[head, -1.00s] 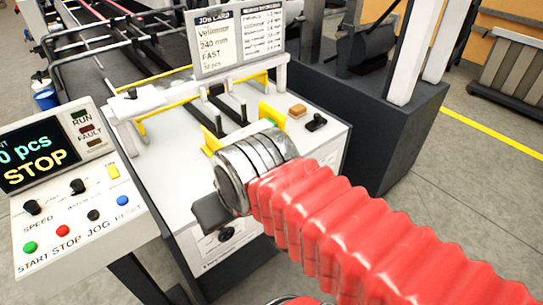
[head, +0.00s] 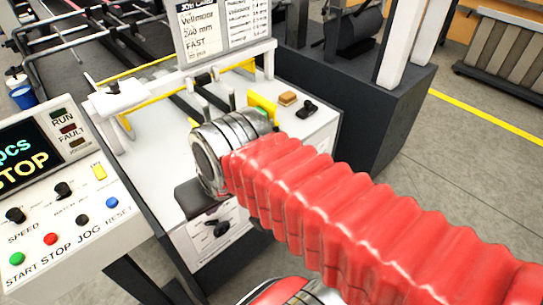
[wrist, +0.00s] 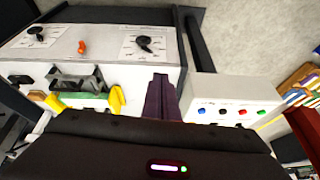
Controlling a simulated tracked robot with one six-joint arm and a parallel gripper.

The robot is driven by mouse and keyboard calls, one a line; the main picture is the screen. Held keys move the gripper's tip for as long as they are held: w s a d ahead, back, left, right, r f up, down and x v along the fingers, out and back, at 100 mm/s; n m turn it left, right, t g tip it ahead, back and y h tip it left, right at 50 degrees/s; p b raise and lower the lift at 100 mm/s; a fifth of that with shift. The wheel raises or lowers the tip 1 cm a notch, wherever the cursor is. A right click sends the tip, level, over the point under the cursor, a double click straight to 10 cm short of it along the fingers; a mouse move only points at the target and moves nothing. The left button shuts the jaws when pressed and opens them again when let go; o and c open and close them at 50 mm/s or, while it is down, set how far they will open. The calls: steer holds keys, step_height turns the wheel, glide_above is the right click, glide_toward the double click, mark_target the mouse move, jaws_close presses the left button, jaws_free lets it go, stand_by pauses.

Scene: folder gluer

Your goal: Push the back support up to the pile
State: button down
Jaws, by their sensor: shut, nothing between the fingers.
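My gripper (wrist: 160,98) shows in the wrist view as dark purple fingers closed together, with nothing between them. In the head view my silver wrist and red sleeve hide the fingers. A yellow bracket (head: 262,107) stands on the white feeder table (head: 150,158), just beyond my wrist. It may be the back support, but I cannot tell for sure. In the wrist view, yellow pieces (wrist: 117,100) stand left of my fingers, beside a green strip (wrist: 82,98) and dark rails. I cannot make out contact with my fingers. The pile is not clearly visible.
A control panel (head: 55,190) reading STOP stands at the left, with knobs and coloured buttons. A job card (head: 225,30) stands behind the feeder. A tan block (head: 288,98) and a black switch (head: 308,108) sit at its right. Open floor lies at right.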

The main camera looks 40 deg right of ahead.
step_height(320, 180, down, 10)
steer(key=m+g+y, duration=0.3)
steer(key=m+y, duration=0.5)
steer(key=m, duration=0.3)
steer(key=w+d+f+m+t+y, duration=0.25)
steer(key=w+d+m+t, duration=0.35)
steer(key=d+m+t, duration=0.45)
steer(key=s+d+f+m+t+h, duration=0.2)
steer(key=d+m+h, duration=0.3)
steer(key=d, duration=0.4)
steer(key=s+d+f+m+t+h, duration=0.2)
steer(key=d+f+m+t+h, duration=0.1)
steer(key=d+m, duration=0.5)
steer(key=shift+d+f+h, duration=0.6)
steer(key=shift+d+h, duration=0.45)
steer(key=shift+d, duration=0.15)
steer(key=shift+w+m+t, duration=0.15)
steer(key=shift+m+t, duration=0.1)
